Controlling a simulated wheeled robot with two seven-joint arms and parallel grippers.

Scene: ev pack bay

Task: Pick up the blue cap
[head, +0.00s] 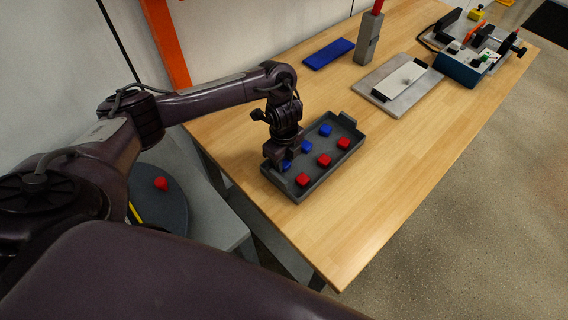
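A grey tray (318,188) on the wooden table holds blue and red caps in two rows. One blue cap (325,130) is at the back, another blue cap (306,146) is in the middle, and a third blue cap (287,166) is at the near left. My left gripper (283,163) points down over the tray's near-left end, at the third blue cap, and partly hides it. I cannot tell whether its fingers are open or closed on that cap. My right gripper is not in view.
Red caps (324,160) fill the tray's right row. Behind stand a blue pad (328,53), a grey holder (367,40) with a red item and a grey plate (408,98). Equipment is at the far right. A round grey stand (172,205) carries a red piece. The table's near right is clear.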

